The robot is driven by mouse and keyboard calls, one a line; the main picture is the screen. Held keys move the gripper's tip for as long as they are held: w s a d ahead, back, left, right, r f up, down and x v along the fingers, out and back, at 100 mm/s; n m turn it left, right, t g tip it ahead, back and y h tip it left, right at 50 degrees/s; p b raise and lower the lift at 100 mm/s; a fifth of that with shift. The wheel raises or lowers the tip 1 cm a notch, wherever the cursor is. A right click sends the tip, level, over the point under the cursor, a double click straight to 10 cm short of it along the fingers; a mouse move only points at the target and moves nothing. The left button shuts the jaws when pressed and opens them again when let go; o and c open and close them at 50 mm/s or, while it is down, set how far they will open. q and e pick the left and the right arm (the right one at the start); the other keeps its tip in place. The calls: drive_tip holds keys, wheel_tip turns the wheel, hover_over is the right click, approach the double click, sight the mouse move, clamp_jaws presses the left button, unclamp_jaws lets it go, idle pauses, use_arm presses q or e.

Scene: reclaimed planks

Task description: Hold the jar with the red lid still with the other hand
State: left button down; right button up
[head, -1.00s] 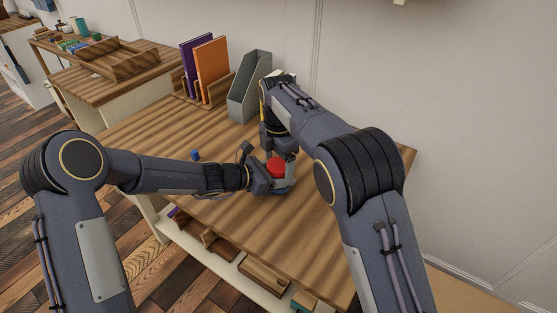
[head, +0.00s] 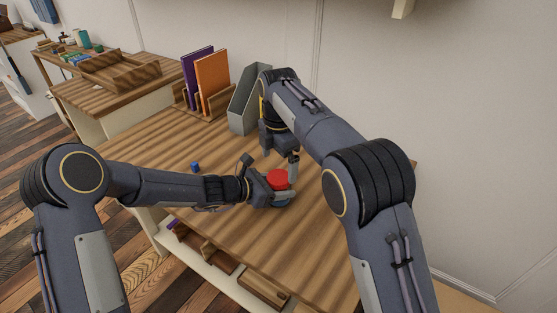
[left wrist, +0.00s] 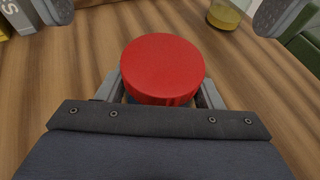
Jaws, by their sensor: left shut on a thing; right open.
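The jar with the red lid (head: 278,180) stands upright on the wooden desk; its lid (left wrist: 162,66) fills the middle of the left wrist view. My left gripper (head: 279,193) is shut around the jar's body, below the lid, from the left. Most of the body is hidden by the lid and fingers. My right gripper (head: 280,153) is open and empty, pointing down just behind and above the jar, apart from it. Two grey fingertips, wide apart, show at the top of the left wrist view (left wrist: 160,14).
Behind stand a grey magazine file (head: 247,98) and a rack with purple and orange books (head: 212,82). A small blue object (head: 195,167) lies to the left. A yellowish container (left wrist: 226,14) stands beyond the jar. The front desk surface (head: 300,245) is clear.

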drive_tip(key=shift+r, duration=0.1)
wheel_tip(320, 180, up, 7)
drive_tip(key=shift+r, duration=0.15)
idle(0.3)
use_arm(q)
drive_tip(key=shift+c, duration=1.6)
unclamp_jaws()
drive_tip(key=v, duration=0.7)
drive_tip(key=shift+s+a+r+p, duration=0.2)
drive_tip(key=shift+a+p, duration=0.1)
use_arm(e)
drive_tip(key=shift+r, duration=0.25)
